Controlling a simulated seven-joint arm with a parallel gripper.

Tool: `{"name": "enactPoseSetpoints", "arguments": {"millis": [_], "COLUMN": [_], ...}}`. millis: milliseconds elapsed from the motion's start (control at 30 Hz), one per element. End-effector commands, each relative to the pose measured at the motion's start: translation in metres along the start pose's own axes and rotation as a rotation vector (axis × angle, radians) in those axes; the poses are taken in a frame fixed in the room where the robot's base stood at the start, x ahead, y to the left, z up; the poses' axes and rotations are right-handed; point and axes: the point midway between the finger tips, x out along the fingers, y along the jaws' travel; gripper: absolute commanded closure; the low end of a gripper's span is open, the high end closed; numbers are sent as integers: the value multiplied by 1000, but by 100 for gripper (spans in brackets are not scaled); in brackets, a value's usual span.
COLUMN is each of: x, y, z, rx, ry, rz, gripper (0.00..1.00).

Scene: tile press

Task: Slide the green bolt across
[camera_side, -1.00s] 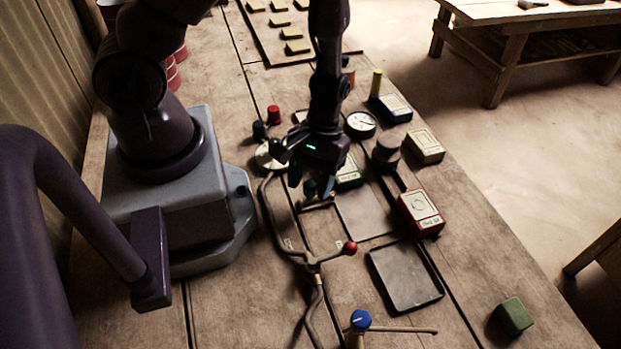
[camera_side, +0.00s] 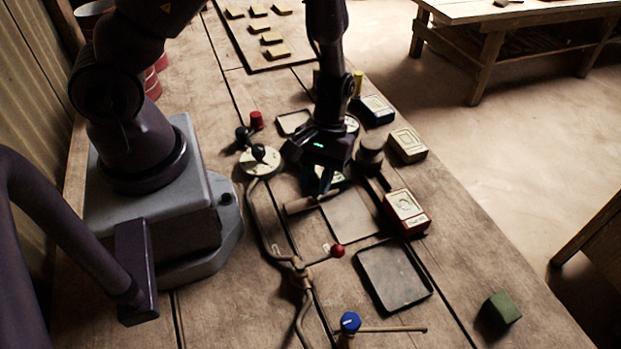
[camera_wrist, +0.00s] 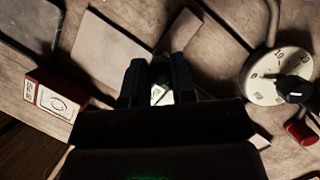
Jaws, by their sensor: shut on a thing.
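My gripper (camera_side: 323,187) is low over the middle of the bench, with its fingers pointing down and shut on the green bolt's handle. In the wrist view, a dark green piece (camera_wrist: 160,72) shows between the two fingers; it is dim, and I take it for that handle. In the side view the fingers hide the handle. A brown bar (camera_side: 299,205) lies on the bench just left of the fingertips. A green box with a pale label (camera_side: 338,178) sits close behind the fingers, partly covered by them.
A red box (camera_side: 406,212) and a dark knob (camera_side: 370,155) stand to the right. A round dial (camera_side: 260,161) is to the left. A bent rod with a red ball (camera_side: 338,251), a dark tray (camera_side: 394,275) and a blue knob (camera_side: 350,322) are nearer. A green block (camera_side: 502,308) lies at front right.

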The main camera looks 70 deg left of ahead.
Motion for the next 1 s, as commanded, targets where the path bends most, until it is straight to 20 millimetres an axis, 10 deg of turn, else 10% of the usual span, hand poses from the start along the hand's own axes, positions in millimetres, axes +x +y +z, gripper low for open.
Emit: {"name": "enactPoseSetpoints", "arguments": {"millis": [67,100,200,600,1000], "x": [-2,-2,-2,-9,-91], "y": [4,4,4,3,3], "z": [-4,-4,-3,-3,-2], "rx": [1,1,1,2,2], "ry": [14,15,14,13,16], "rz": [11,12,12,10,14], "gripper": [100,74,51,50,50]}}
